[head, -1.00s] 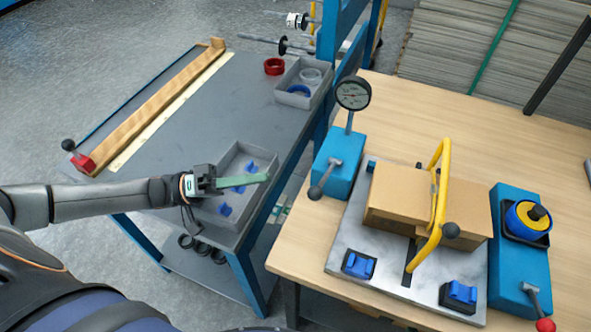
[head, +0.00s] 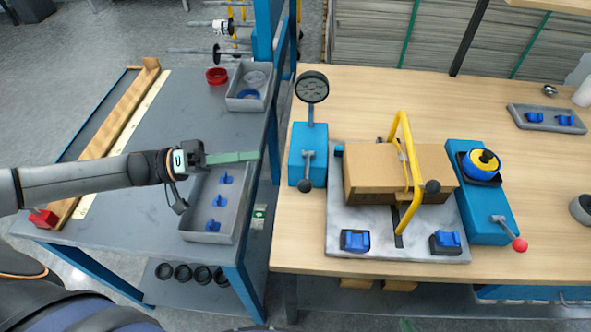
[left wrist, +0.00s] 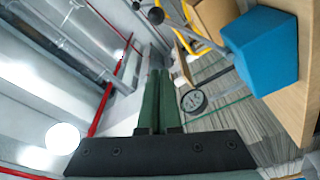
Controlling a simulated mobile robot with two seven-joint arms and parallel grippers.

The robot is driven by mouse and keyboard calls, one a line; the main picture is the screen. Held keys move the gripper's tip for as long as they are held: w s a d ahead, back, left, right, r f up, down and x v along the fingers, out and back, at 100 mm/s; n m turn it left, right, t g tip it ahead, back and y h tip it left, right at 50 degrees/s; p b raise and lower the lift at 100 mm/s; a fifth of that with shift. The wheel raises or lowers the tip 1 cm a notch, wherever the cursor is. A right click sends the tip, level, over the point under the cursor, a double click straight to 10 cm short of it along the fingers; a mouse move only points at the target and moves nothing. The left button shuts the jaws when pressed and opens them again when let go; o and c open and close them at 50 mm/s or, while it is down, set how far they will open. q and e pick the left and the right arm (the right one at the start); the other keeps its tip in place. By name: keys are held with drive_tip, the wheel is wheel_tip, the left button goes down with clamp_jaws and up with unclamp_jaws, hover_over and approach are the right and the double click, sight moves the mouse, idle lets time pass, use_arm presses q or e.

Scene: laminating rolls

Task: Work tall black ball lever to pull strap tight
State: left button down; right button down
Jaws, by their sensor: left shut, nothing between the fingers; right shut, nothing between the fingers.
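A blue block (head: 308,140) with a round dial gauge (head: 312,87) stands at the left of the wooden table. A grey lever with a black ball (head: 305,186) hangs at its front. The blue block (left wrist: 268,62), a black ball (left wrist: 258,28) and the gauge (left wrist: 193,101) also show in the left wrist view. My left gripper (head: 256,156) is shut and empty, left of the blue block. My right gripper is out of view.
A grey tray (head: 186,236) with blue pieces lies below my left gripper on the grey bench. A blue unit (head: 480,215) with a red-ball lever (head: 519,245) stands right of the carton. A blue post (head: 263,35) rises between bench and table.

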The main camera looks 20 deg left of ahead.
idle(0.4)
use_arm(q)
drive_tip(key=r+p, duration=0.1)
drive_tip(key=p, duration=0.1)
hover_over(307, 169)
drive_tip(key=v, duration=0.2)
drive_tip(key=shift+s+d+f, duration=0.2)
drive_tip(key=shift+s+f, duration=0.3)
drive_tip(key=shift+s, duration=0.35)
drive_tip(key=shift+s+d+f, duration=0.2)
drive_tip(key=shift+s+f, duration=0.3)
drive_tip(key=shift+s, duration=0.4)
drive_tip(key=shift+f, duration=0.1)
